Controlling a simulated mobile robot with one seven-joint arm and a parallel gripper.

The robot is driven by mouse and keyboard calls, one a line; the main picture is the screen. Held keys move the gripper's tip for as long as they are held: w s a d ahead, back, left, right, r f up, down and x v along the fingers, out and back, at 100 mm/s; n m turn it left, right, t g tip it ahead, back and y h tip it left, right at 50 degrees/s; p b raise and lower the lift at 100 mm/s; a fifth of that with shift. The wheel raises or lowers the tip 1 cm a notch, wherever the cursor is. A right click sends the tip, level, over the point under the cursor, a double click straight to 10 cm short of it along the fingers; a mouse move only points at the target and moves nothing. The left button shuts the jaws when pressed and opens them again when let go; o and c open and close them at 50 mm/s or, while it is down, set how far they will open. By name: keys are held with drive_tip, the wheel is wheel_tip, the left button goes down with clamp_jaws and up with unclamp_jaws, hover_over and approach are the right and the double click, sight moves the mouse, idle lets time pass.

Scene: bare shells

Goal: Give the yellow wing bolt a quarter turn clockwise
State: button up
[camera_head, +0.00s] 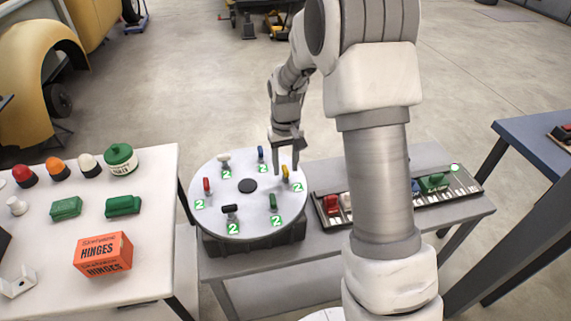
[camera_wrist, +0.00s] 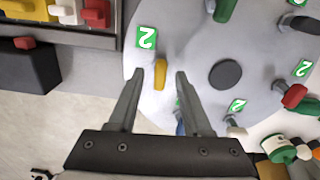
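The yellow wing bolt (camera_head: 285,174) stands on the right side of a round light-grey disc (camera_head: 246,212). Beside it on the disc is a green label with a white 2. In the wrist view the yellow wing bolt (camera_wrist: 160,74) lies between the two fingers of my gripper (camera_wrist: 169,75), near their tips, with a gap on both sides. My gripper (camera_head: 286,172) is open, and in the head view it is over the right edge of the disc. I cannot tell how high the fingertips are relative to the bolt.
Other wing bolts stand around the disc: red (camera_head: 206,185), white (camera_head: 224,158), blue (camera_head: 260,154), black (camera_head: 231,211) and green (camera_head: 273,201). A tray (camera_head: 321,217) of coloured parts lies to the right. A white table (camera_head: 60,235) with an orange hinges box (camera_head: 103,255) is at left.

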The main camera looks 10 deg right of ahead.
sight(285, 169)
wheel_tip(285, 169, up, 17)
drive_tip(key=shift+r+p, duration=0.2)
drive_tip(key=shift+p, duration=0.15)
idle(0.3)
drive_tip(key=s+r+t, duration=0.3)
drive_tip(key=s+r, duration=0.4)
drive_tip(key=s, duration=0.7)
drive_tip(key=s+f+t, duration=0.2)
drive_tip(key=s, duration=1)
drive_tip(key=shift+s+m+t, duration=0.2)
drive_tip(key=shift+m+t, duration=0.1)
drive_tip(key=shift+m, duration=0.1)
drive_tip(key=shift+d, duration=0.1)
